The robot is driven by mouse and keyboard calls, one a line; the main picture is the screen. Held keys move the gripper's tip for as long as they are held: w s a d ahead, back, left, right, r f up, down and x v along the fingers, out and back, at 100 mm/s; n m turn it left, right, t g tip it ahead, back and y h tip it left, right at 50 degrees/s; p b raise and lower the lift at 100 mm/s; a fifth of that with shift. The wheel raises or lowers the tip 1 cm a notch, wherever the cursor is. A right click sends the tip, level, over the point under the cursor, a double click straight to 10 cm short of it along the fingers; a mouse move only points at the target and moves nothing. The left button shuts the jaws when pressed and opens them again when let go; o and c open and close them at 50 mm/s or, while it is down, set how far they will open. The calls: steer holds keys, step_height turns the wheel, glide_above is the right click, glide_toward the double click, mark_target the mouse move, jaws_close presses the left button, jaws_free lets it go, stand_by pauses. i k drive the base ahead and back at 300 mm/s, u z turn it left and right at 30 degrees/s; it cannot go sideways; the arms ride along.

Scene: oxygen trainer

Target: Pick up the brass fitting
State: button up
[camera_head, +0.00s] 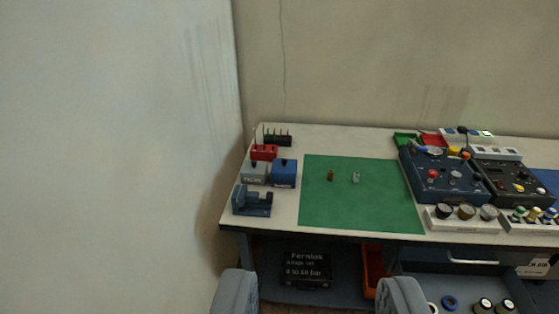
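A small brown, brass-like fitting (331,175) stands on the green mat (360,208) on the workbench. A small pale grey-green fitting (356,177) stands just to its right, apart from it. My gripper (318,296) shows at the bottom of the view as two grey fingers set wide apart. It is open, with nothing between the fingers. It is well short of the bench, and the lower parts of the fingers are cut off by the frame.
A blue vise (251,201), grey and blue boxes and a red block stand left of the mat. Dark control panels (443,176) and a white gauge strip stand right. A black case (307,270) and orange bin (373,270) sit below. A wall (110,150) bounds the left.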

mark_target(331, 172)
steer(key=u, duration=0.05)
steer(key=i, duration=1.25)
steer(key=z, duration=1)
steer(key=i, duration=1)
steer(key=z, duration=0.05)
steer(key=k, duration=0.45)
steer(key=z, duration=0.15)
